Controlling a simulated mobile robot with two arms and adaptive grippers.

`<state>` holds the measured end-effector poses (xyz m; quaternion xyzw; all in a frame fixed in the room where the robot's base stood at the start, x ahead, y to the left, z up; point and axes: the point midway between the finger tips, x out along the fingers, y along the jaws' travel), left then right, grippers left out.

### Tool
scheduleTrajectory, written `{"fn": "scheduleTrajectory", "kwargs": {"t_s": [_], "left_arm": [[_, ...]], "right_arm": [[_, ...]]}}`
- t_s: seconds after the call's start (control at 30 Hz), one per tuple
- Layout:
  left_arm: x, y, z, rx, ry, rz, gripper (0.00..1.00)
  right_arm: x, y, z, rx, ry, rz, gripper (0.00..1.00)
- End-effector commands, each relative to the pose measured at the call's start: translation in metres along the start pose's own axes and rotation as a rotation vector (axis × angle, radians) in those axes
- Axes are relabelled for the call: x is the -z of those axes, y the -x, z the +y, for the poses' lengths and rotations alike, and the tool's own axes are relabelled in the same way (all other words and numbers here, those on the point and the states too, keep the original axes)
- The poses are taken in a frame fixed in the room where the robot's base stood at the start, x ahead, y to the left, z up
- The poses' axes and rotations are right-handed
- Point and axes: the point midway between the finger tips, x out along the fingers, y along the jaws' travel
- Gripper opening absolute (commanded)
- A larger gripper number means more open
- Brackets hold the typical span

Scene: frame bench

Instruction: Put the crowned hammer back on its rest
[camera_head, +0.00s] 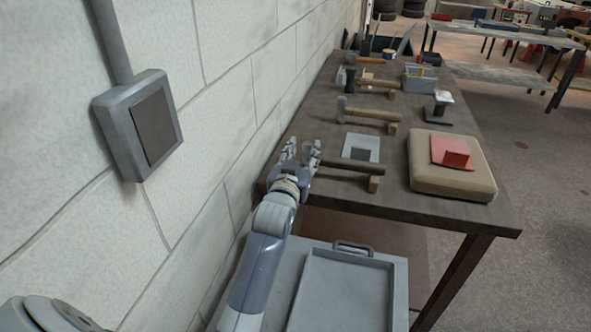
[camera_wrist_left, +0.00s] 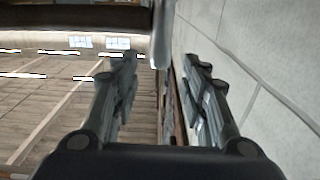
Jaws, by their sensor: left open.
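My left gripper (camera_head: 301,150) is open at the near left edge of the workbench (camera_head: 465,211), beside the wall. Its two spread fingers also show in the left wrist view (camera_wrist_left: 163,82), with nothing clasped between them. Next to it lies the nearest hammer (camera_head: 350,163), its dark handle pointing right over a small wooden block (camera_head: 374,184); its head end is hidden by the gripper. Behind it, another hammer (camera_head: 372,114) lies with its grey head to the left and its handle near a second block (camera_head: 391,128). I cannot tell which hammer is crowned. My right gripper is out of view.
More hammers (camera_head: 376,84) lie farther back. A tan cushion (camera_head: 455,180) bearing a red block (camera_head: 452,152) stands at the right. A pale plate (camera_head: 361,141) lies mid-bench. A grey tray (camera_head: 345,295) is below the front edge. The wall (camera_head: 225,90) bounds the left.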

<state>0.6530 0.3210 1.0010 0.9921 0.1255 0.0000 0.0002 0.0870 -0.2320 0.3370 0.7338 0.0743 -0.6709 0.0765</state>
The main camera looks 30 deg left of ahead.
Motion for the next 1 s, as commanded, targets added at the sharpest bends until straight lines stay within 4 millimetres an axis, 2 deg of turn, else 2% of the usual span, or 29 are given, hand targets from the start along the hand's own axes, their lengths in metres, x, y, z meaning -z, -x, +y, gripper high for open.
{"fn": "scheduleTrajectory", "kwargs": {"t_s": [0.3,0.5,0.67,1.0], "left_arm": [[-0.002,0.061,0.0,-0.001,0.0,-0.001,0.41],[-0.001,0.087,0.0,0.0,0.0,-0.001,0.41],[0.0,0.096,0.0,0.0,0.0,-0.001,0.41],[0.0,0.096,0.0,0.0,0.0,0.0,0.41]], "right_arm": [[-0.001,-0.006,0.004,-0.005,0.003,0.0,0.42],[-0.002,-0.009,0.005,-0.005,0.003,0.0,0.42],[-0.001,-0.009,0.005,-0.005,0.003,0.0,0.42],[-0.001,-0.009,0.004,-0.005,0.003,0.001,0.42]]}}
